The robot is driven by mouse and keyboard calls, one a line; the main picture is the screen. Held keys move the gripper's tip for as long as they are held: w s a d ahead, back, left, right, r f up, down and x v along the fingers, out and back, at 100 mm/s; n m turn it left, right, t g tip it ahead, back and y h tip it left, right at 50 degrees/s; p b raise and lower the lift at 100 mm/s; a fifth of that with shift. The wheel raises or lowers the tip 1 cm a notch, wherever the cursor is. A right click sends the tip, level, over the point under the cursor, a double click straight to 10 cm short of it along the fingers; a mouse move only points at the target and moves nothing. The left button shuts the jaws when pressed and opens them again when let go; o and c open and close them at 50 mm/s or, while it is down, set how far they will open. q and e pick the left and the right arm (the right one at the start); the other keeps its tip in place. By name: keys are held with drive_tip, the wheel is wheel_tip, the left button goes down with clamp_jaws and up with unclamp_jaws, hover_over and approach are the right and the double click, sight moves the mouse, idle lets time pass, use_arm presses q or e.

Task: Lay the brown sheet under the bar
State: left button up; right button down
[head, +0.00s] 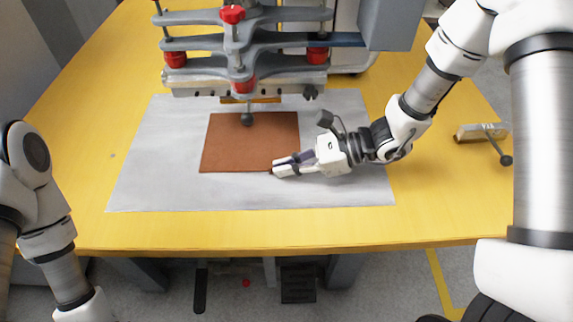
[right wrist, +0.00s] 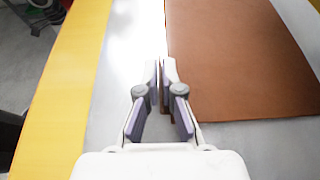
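The brown sheet (head: 240,145) lies flat on the grey mat (head: 150,185), in front of the bar (head: 205,90) of the press; its far edge is close to the bar. My right gripper (head: 274,171) is at the sheet's near edge, toward its right corner, with the fingers low over the mat. In the right wrist view the fingertips (right wrist: 163,75) are closed together on a thin brown edge, and the sheet (right wrist: 235,60) spreads out to the right. My left arm shows at the lower left, but its gripper is out of the picture.
The press (head: 240,45) with red knobs stands over the back of the yellow table (head: 440,215). A dark ball-ended lever (head: 247,119) hangs over the sheet's far part. A small clamp-like block (head: 481,131) lies at the right. The table's left side is clear.

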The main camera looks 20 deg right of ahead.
drive_tip(key=shift+f, duration=0.1)
drive_tip(key=c, duration=1.2)
unclamp_jaws()
drive_tip(key=shift+c, duration=0.2)
